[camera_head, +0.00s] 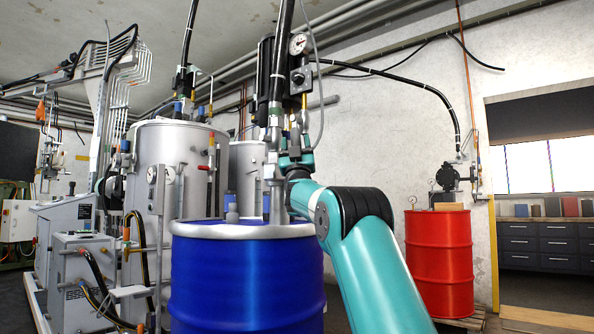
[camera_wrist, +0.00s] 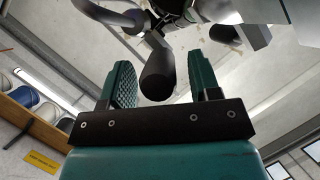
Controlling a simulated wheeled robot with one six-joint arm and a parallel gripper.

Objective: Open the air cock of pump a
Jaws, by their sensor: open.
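A pump with a black upper body (camera_head: 265,70) stands in the blue drum (camera_head: 245,275) in the head view. A round gauge (camera_head: 298,44) and a dark fitting (camera_head: 301,78) sit on its right side. No label marks it as pump a. My gripper (camera_head: 296,146) is beside the pump, below these fittings, and small in this view. In the wrist view my gripper (camera_wrist: 160,82) is open, with a green finger on each side. A black rounded handle (camera_wrist: 157,76), perhaps the air cock's lever, shows between the fingers. I cannot tell whether they touch it.
A red drum (camera_head: 438,262) with another pump (camera_head: 447,180) stands at the right by the wall. Large grey tanks (camera_head: 165,170) and control cabinets (camera_head: 85,275) fill the left. A thin grey hose (camera_head: 316,85) and black hoses hang around the pump.

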